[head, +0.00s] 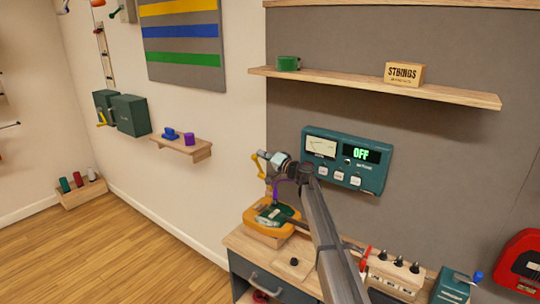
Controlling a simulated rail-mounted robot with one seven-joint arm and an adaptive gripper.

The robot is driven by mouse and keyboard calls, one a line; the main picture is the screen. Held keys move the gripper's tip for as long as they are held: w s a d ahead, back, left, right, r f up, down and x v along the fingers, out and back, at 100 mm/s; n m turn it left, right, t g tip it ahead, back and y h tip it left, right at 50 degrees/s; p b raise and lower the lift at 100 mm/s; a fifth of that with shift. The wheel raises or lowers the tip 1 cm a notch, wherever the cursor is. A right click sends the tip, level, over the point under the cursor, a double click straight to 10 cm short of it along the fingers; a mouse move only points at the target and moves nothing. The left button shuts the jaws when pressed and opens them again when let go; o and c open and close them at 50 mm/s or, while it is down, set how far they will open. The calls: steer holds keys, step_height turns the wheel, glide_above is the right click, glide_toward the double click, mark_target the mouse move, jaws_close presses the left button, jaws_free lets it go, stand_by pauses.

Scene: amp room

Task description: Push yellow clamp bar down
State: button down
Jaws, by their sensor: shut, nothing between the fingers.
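The clamp fixture (284,231) is a yellow-orange frame on a wooden block at the left end of the bench. A dark green piece (268,214) lies in it. A thin yellow part (261,168) stands raised above the fixture, beside the end of my arm; it looks like the yellow clamp bar, but I cannot be sure. My gripper (273,187) is above the fixture, shut and empty. It is small and partly covered by my own wrist, so I cannot tell whether it touches the yellow part.
The bench (238,243) also carries a small wooden block with a black knob (294,262), a box with several black knobs (396,275) and a teal box (452,286). A teal panel reading OFF (340,177) hangs behind my arm. A small shelf (182,147) is on the left wall.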

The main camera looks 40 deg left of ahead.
steer(key=shift+a, duration=0.6)
steer(key=shift+s+f+b, duration=0.1)
steer(key=shift+f+b, duration=0.05)
steer(key=shift+b, duration=0.15)
